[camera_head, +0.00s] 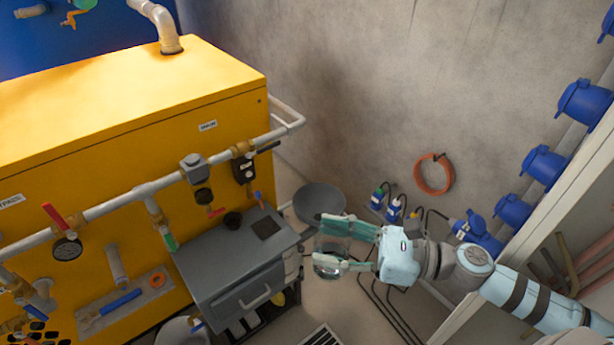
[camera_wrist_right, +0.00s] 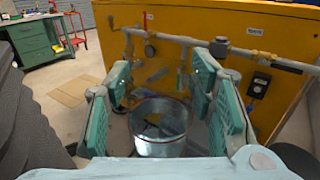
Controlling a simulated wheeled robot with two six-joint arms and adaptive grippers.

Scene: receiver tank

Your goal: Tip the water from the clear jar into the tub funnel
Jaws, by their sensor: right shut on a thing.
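My right gripper (camera_head: 343,243) reaches in from the right in the head view, its teal-padded fingers shut around the clear jar (camera_head: 327,270). The jar also shows between the fingers (camera_wrist_right: 160,126) in the right wrist view, with its round rim up and roughly upright. The jar is see-through, and I cannot make out the water level. A round grey dish (camera_head: 318,197), which looks like the tub funnel, is just behind the gripper in the head view. The jar is nearer the camera than this dish, not over it. My left gripper is not in view.
A yellow tank (camera_head: 130,110) with pipes and valves fills the left. A grey box with a handle (camera_head: 235,268) stands between it and the jar. Blue sockets (camera_head: 545,163) line the right wall; an orange hose coil (camera_head: 433,174) hangs behind. Cables lie on the floor below my arm.

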